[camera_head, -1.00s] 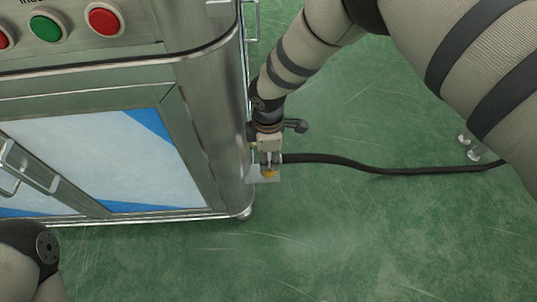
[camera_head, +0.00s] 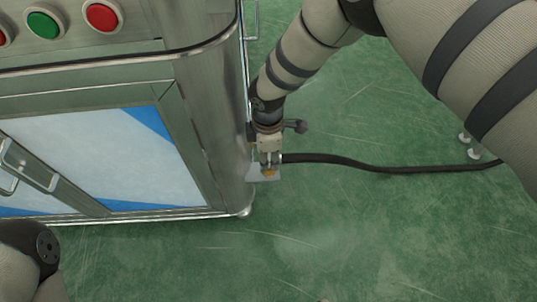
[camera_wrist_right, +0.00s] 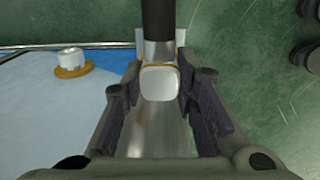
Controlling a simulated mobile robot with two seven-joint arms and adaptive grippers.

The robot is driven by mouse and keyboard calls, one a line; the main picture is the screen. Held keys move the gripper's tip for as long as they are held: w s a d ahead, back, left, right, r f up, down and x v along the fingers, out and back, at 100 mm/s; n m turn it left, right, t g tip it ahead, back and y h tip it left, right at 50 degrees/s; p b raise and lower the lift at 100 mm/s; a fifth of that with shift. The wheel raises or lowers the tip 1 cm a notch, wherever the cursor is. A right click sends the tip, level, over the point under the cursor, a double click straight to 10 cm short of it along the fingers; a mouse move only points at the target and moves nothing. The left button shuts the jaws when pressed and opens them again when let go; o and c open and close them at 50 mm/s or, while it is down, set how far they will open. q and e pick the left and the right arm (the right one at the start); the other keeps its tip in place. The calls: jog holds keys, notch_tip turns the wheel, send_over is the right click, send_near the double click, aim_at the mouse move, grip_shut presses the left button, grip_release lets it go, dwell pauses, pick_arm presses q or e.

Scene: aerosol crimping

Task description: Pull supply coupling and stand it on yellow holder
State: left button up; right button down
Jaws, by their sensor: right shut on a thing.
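My right gripper (camera_head: 268,158) is low beside the cabinet's right corner. In the right wrist view its dark fingers (camera_wrist_right: 160,100) are closed on both sides of the supply coupling (camera_wrist_right: 160,82), which has a pale, rounded end face. The black hose (camera_wrist_right: 158,18) runs away from the coupling. The yellow holder (camera_head: 269,173) shows as a small patch just under the gripper, over a pale bracket plate. In the wrist view only thin orange edges show around the coupling. I cannot tell if the coupling touches the holder. My left gripper is outside the view.
The steel cabinet (camera_head: 222,130) stands close left of the gripper. The hose (camera_head: 390,170) extends right above the green floor (camera_head: 370,245), which is open in front.

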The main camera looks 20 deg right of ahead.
jog(key=shift+f, duration=0.1)
dwell(0.4)
jog(key=c, duration=1.2)
grip_release()
notch_tip(320, 180, up, 12)
